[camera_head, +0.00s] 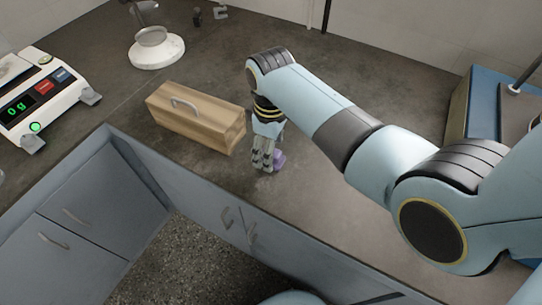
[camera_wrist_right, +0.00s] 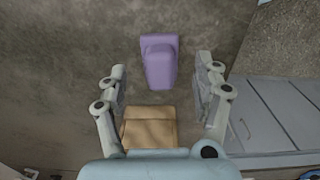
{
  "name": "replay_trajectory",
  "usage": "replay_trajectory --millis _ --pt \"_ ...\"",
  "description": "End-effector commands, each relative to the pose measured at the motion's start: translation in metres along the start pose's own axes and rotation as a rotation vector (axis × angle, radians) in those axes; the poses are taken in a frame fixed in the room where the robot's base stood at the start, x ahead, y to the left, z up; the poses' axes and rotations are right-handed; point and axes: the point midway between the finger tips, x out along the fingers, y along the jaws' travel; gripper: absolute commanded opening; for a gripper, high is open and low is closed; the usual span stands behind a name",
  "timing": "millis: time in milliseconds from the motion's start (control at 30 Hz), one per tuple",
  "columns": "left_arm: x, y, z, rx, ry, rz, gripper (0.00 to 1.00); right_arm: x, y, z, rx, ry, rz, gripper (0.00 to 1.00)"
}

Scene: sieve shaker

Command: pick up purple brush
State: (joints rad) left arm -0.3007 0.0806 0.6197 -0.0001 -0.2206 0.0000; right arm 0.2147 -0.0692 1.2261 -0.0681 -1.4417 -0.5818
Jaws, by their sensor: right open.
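The purple brush (camera_wrist_right: 159,62) lies on the dark countertop, seen in the right wrist view between and just beyond the fingers. In the head view a small purple part of the brush (camera_head: 278,160) shows beside the fingertips; the rest is hidden behind the gripper. My right gripper (camera_head: 263,166) points down at the counter close to the brush. It is open in the right wrist view (camera_wrist_right: 162,88), with one finger on each side of the brush's line and nothing held. My left gripper is not in view.
A wooden box with a handle (camera_head: 196,116) stands just left of my right gripper. A digital scale (camera_head: 38,97) is at the far left and a white round stand (camera_head: 155,50) at the back. A blue machine (camera_head: 486,105) stands at the right. The counter's front edge is near.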

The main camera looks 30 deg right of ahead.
Motion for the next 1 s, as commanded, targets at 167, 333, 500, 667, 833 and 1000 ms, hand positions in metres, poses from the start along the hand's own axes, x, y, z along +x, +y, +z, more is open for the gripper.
replay_trajectory --millis 167,333,500,667,833,1000 --pt "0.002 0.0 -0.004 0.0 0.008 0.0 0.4 0.021 0.0 0.0 0.0 0.0 0.001 0.67" --pt "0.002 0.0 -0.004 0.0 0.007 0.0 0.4 0.023 0.0 0.0 0.0 0.001 0.001 0.67" --pt "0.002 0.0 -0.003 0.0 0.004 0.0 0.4 0.023 0.0 0.0 0.0 0.001 0.001 0.56" --pt "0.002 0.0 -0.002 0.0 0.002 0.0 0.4 0.022 0.0 0.0 0.0 0.001 0.001 0.35" --pt "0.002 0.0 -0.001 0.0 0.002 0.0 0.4 0.022 0.0 0.0 0.0 0.001 0.001 0.12" --pt "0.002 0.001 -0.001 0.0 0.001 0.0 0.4 0.022 0.0 0.0 0.0 0.001 0.001 0.07"
